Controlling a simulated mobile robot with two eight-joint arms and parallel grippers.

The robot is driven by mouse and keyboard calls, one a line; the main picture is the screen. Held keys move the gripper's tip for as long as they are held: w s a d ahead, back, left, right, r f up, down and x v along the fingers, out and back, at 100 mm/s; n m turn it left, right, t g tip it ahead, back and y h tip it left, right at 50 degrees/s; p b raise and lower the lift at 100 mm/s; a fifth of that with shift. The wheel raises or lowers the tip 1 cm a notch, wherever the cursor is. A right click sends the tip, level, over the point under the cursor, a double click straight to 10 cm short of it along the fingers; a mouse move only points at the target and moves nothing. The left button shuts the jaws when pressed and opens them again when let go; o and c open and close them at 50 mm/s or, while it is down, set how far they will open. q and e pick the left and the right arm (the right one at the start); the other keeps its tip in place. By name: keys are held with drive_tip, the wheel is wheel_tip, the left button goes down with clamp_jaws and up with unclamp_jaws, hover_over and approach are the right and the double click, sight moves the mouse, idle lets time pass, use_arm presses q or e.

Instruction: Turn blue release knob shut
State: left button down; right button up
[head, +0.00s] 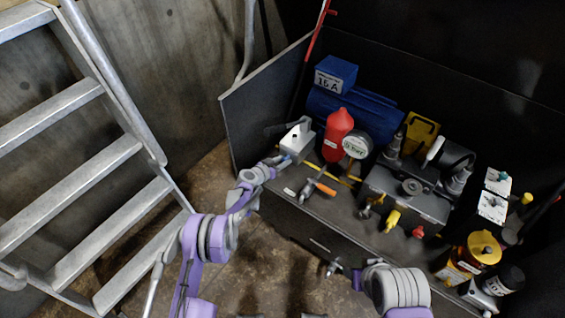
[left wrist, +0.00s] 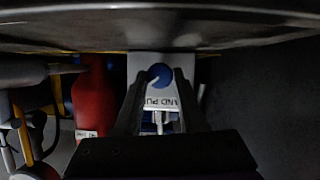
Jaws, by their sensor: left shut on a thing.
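The blue release knob (left wrist: 160,74) sits on the front of a pale grey hand pump block (head: 297,140), and a white line marks its face in the left wrist view. My left gripper (head: 282,161) is at the front of this block. In the left wrist view its dark fingers (left wrist: 160,88) close in from both sides around the knob, and the gripper is shut on it. The fingers partly cover the block's printed label (left wrist: 160,104). My right gripper (head: 334,267) hangs low in front of the bench, away from the pump; its jaw opening is too small to judge.
A red cylinder (head: 338,135) stands right of the pump, with a round gauge (head: 357,145) beside it. A blue motor (head: 350,110) is behind. An orange-handled tool (head: 324,187) lies in front. Metal stairs (head: 80,190) stand left. Yellow and red knobs are on the valve block (head: 410,205).

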use_arm(q)
drive_tip(key=n+b, duration=0.1)
drive_tip(key=n+g+h+b, duration=0.1)
drive_tip(key=b, duration=0.1)
drive_tip(key=n+h+b, duration=0.1)
drive_tip(key=n+b, duration=0.1)
drive_tip(key=shift+w+a+f, duration=0.15)
drive_tip(key=shift+a+f, duration=0.1)
drive_tip(key=shift+f, duration=0.05)
drive_tip(key=shift+r+n+g+h+b, duration=0.1)
drive_tip(key=shift+n+g+h+b, duration=0.3)
drive_tip(key=shift+n+h+b, duration=0.85)
drive_tip(key=shift+n+y+b, duration=0.25)
drive_tip(key=shift+b, duration=0.15)
drive_tip(key=c, duration=0.5)
unclamp_jaws()
